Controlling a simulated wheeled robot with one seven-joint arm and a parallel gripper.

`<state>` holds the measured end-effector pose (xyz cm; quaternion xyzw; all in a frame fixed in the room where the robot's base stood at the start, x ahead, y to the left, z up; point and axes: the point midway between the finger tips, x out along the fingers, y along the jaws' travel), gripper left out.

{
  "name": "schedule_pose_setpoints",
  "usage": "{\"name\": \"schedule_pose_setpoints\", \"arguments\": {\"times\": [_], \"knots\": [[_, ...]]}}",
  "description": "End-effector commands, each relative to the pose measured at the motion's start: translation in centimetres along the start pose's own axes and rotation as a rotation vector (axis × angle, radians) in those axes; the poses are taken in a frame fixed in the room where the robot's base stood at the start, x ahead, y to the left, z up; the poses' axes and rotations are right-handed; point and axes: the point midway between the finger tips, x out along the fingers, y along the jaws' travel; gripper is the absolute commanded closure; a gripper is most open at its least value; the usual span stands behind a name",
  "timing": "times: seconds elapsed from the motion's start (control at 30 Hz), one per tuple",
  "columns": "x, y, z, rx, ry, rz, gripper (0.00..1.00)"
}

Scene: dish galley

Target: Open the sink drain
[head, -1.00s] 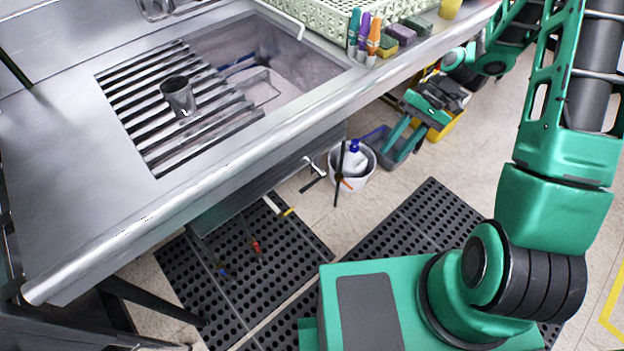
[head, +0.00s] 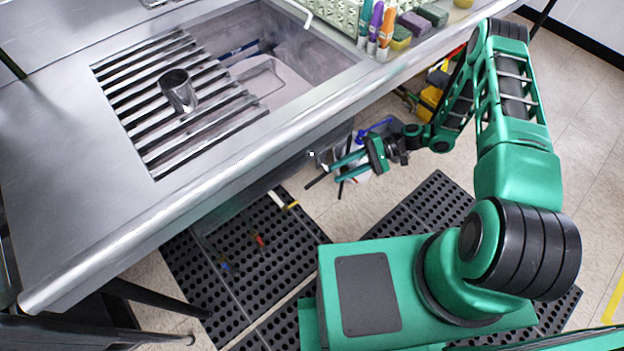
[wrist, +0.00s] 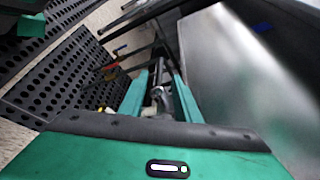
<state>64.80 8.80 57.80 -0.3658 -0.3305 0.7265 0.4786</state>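The drain lever shows under the sink's front edge in the head view, as a chrome piece (head: 314,156) with a dark bar (head: 318,180) beside it. My gripper (head: 335,174) is open, its two teal fingers pointing left at the lever, below the counter edge. In the wrist view the fingers (wrist: 161,76) are apart, with a chrome and dark fitting (wrist: 157,93) showing between them. I cannot tell whether they touch it. The sink basin (head: 310,50) is above, partly covered by a slatted rack (head: 160,150); the drain hole is hidden.
A metal cup (head: 178,92) stands on the rack. Markers (head: 376,25) and sponges (head: 413,24) line the counter edge. Red (head: 259,240) and blue (head: 224,267) valve handles are under the sink. Black mats (head: 270,265) cover the floor. A bucket is mostly hidden behind my gripper.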

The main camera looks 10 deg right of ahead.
Motion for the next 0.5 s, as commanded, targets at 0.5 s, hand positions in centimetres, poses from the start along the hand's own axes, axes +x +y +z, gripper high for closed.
{"name": "schedule_pose_setpoints", "arguments": {"times": [0.5], "knots": [[6.0,0.4,-0.1,0.006,0.015,-0.014,0.7]]}}
